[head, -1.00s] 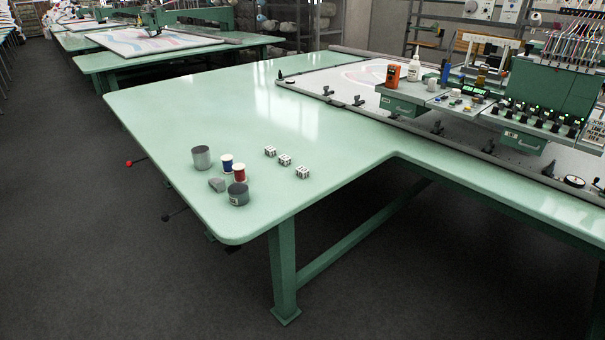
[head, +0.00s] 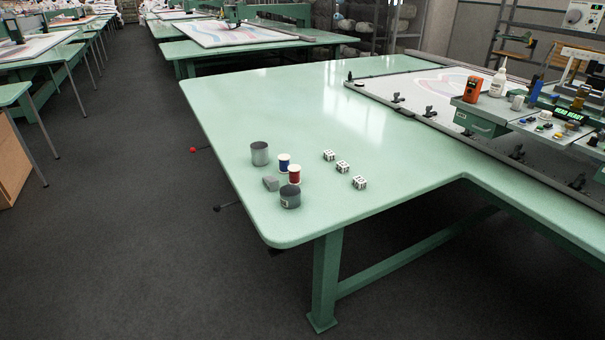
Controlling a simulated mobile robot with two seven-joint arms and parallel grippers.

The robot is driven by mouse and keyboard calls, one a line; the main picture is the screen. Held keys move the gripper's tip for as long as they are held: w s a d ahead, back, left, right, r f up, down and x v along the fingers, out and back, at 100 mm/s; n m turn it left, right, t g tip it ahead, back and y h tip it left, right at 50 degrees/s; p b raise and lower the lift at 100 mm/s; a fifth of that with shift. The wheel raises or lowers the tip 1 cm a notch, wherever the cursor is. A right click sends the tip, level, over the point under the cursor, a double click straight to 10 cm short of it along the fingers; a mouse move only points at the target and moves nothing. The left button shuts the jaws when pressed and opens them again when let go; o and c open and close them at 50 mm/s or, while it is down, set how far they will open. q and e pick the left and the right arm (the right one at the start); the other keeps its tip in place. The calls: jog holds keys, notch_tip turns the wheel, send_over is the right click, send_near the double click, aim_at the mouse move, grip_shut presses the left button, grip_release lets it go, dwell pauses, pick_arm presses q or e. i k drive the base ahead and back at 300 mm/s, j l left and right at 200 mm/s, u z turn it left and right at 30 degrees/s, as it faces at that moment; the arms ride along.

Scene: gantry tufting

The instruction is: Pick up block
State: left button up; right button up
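Several small objects stand near the front left corner of a pale green table (head: 300,105) in the head view. Three small white blocks with dark markings lie in a slanting row: a far block (head: 328,155), a middle block (head: 342,167) and a near block (head: 359,182). A small grey block-like piece (head: 270,183) lies to their left, among the cylinders and spools. Neither of my grippers shows in the head view.
A tall grey cylinder (head: 260,154), a blue spool (head: 284,163), a red spool (head: 294,174) and a short dark grey cylinder (head: 290,197) stand close together. A tufting machine (head: 540,125) fills the right. Dark floor (head: 130,230) is open at left.

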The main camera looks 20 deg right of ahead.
aim_at(358, 183)
jog(key=i+l+u, duration=0.3)
jog(key=l, duration=0.4)
jog(key=l+u, duration=0.3)
jog(key=l, duration=0.4)
jog(key=l+u, duration=0.35)
jog(key=l, duration=0.4)
